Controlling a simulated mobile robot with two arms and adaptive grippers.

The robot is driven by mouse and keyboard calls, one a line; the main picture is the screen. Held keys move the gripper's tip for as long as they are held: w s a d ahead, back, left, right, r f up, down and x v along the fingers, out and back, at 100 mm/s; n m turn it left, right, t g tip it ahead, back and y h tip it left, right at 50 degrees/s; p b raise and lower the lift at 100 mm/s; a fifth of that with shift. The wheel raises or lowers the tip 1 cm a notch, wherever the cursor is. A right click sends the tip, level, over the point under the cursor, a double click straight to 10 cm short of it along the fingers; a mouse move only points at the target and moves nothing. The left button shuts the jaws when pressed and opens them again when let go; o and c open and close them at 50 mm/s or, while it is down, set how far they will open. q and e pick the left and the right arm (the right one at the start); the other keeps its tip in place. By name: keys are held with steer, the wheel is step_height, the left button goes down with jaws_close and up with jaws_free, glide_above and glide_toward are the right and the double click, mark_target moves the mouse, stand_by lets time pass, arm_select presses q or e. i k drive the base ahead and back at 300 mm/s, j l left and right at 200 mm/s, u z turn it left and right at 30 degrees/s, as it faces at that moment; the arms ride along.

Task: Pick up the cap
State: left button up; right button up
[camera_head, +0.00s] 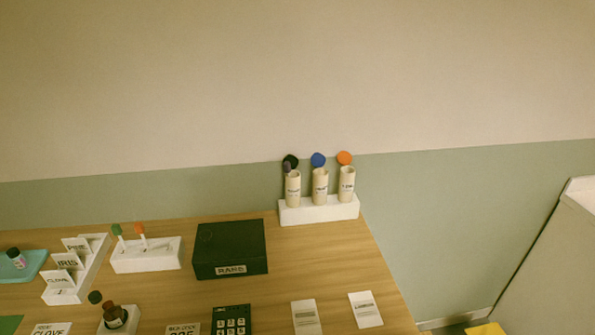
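A small dark round piece that looks like a cap (95,297) shows at the lower left, beside an open-looking brown bottle (115,317). The bottle sits in a white block (128,324) that is cut off by the bottom edge. I cannot tell whether the cap rests on the block or on the table. Another small bottle with a dark top (16,258) lies tilted at the far left on a teal tray (36,262). Neither of my grippers is in view.
A black box (230,248) stands mid-table on the wooden table (325,262). A white rack (320,212) with three labelled tubes and black, blue and orange round tops stands behind. Card holders, a white stick holder (148,262) and a keypad (231,320) surround the cap area.

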mark_target(95, 296)
steer(key=k+l+u, duration=0.1)
steer(key=u, duration=1.3)
